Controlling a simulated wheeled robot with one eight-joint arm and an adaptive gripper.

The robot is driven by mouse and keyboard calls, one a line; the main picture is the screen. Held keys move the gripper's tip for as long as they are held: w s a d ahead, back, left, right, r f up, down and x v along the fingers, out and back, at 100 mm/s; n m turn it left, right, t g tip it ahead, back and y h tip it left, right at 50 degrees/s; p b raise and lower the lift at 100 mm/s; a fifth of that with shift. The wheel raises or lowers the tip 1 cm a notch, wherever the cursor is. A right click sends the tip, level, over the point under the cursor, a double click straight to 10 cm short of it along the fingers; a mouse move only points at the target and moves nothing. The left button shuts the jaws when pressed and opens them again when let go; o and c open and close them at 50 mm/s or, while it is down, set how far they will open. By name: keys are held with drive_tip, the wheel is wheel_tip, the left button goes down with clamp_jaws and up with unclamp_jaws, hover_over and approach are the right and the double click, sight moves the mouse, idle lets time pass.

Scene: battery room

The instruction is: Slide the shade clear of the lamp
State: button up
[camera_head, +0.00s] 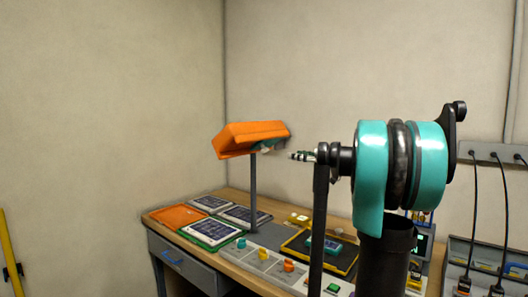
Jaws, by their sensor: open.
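The orange shade (250,137) sits tilted at the top of a thin grey post (253,190) that rises from the workbench. A small teal and pale part shows under the shade's right end. The lamp itself is mostly hidden by the shade. My gripper (296,156) is small in the view, just right of the shade's right end. It points left toward the shade and is open and empty. A narrow gap shows between them in the picture; I cannot tell the distance in depth.
The wooden workbench (235,197) holds an orange tray (178,216), several dark panels, coloured knobs and a yellow-rimmed tray (293,243). Black cables (477,220) hang from a wall strip at right. A yellow pole (10,255) stands at far left. The air left of the shade is clear.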

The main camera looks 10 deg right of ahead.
sight(266, 151)
drive_tip(key=x, duration=1.6)
drive_tip(key=shift+w+a+f, duration=0.1)
drive_tip(key=shift+w+a, duration=0.05)
drive_tip(key=shift+a, duration=0.05)
drive_tip(key=shift+c, duration=0.3)
clamp_jaws()
